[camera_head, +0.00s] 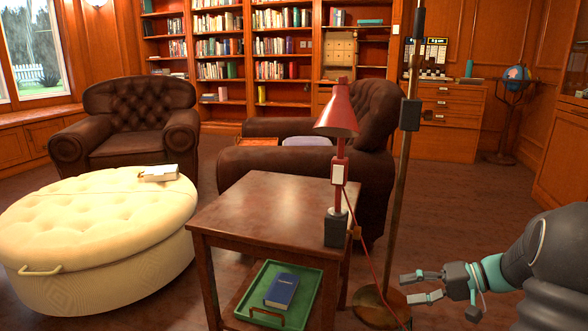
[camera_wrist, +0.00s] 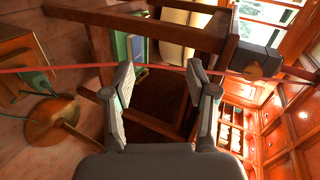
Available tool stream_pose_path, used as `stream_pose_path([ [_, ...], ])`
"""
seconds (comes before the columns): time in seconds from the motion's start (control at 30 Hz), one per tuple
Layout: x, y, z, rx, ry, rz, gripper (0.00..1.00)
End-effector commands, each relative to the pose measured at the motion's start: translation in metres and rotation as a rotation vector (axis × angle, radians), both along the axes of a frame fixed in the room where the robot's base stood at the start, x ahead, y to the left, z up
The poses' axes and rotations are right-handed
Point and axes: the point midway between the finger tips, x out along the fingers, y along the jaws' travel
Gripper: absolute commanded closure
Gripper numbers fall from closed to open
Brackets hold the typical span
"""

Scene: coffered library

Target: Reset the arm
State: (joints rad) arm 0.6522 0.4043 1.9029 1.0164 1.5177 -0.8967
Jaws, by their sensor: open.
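My gripper (camera_head: 424,287) is at the lower right in the head view, at the end of my arm. It points left toward the side table and the brass floor lamp base. Its two fingers are apart with nothing between them. In the wrist view, the open fingers of my gripper (camera_wrist: 163,88) stand in front of the dark wooden table frame. A thin red cord (camera_wrist: 70,69) crosses that view behind or close to the fingertips; I cannot tell the gap.
A wooden side table (camera_head: 255,208) carries a red lamp (camera_head: 338,122) and, on its lower shelf, a green tray (camera_head: 302,300) with a blue book (camera_head: 282,290). A brass floor lamp base (camera_head: 372,300) stands close by my gripper. A cream ottoman (camera_head: 100,215) is at left.

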Motion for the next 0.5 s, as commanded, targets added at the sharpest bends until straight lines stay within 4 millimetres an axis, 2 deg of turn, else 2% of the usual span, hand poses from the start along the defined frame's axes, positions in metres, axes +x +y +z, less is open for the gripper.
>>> stream_pose_path([
  [0.1,-0.034,0.015,-0.007,-0.151,0.205,-0.032,0.43],
  [0.2,-0.062,0.025,-0.008,-0.294,0.328,-0.065,0.43],
  [0.33,-0.095,0.034,0.001,-0.48,0.408,-0.112,0.43],
  [0.5,-0.131,0.043,0.022,-0.7,0.411,-0.169,0.43],
])
